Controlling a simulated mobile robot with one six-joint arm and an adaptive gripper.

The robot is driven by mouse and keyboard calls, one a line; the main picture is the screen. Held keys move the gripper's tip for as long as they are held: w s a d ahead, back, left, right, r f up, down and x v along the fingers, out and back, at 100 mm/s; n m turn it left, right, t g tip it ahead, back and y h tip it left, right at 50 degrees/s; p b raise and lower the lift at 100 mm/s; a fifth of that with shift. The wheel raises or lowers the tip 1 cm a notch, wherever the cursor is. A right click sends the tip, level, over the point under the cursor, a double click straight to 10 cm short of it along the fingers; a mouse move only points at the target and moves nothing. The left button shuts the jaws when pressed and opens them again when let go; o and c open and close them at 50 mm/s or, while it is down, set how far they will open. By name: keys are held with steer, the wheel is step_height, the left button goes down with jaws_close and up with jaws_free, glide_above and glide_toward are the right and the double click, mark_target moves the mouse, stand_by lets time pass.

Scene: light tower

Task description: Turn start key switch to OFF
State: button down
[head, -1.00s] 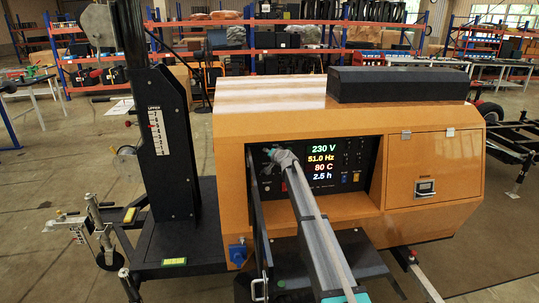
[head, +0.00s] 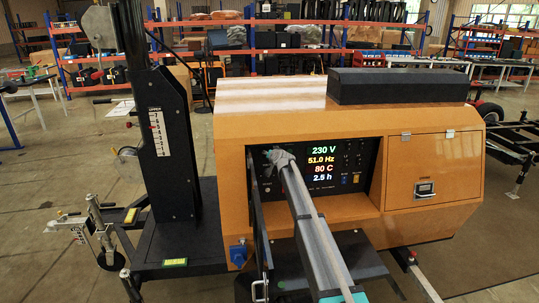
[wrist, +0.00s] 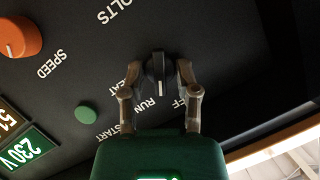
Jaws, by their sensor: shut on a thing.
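The start key switch (wrist: 158,75) is a black knob with a white mark on the dark panel in the wrist view. Its mark points down in the picture, toward the upside-down RUN label (wrist: 155,104). The OFF label (wrist: 194,95) is to the right, partly behind a finger. My gripper (wrist: 159,73) is shut on the knob, one finger on each side. In the head view my gripper (head: 278,158) is at the panel's left part and hides the switch.
An orange speed knob (wrist: 18,38) and a green button (wrist: 86,115) are left of the switch in the wrist view. The lit display (head: 321,168) stands right of my gripper in the head view. An open panel door (head: 258,215) is close left of my arm.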

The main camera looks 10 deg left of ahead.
steer(key=n+h, duration=0.3)
steer(key=n, duration=0.1)
steer(key=shift+a+p, duration=0.1)
steer(key=shift+p, duration=0.3)
stand_by(0.5)
steer(key=c, duration=0.7)
jaws_free()
steer(key=s+d+f+m+g+h, duration=0.1)
steer(key=s+d+f+g, duration=0.15)
steer(key=s+d, duration=0.5)
steer(key=s+d+f+g+h, duration=0.1)
steer(key=s+d+f, duration=0.2)
steer(key=s+d, duration=0.45)
steer(key=s+d+f+g, duration=0.2)
steer(key=s+d, duration=0.3)
steer(key=s, duration=0.9)
steer(key=s+d+f+m+g+h, duration=0.1)
steer(key=s+d+g, duration=0.3)
steer(key=s, duration=1)
steer(key=s+d+f+m+g, duration=0.1)
steer(key=s+d+f+g, duration=0.2)
steer(key=s+d, duration=0.5)
steer(key=shift+s+d+h, duration=0.1)
steer(key=shift+s+h, duration=0.05)
steer(key=shift+s, duration=1.45)
steer(key=shift+s+d+h, duration=0.1)
steer(key=shift+s+h, duration=0.05)
steer(key=shift+s, duration=1.45)
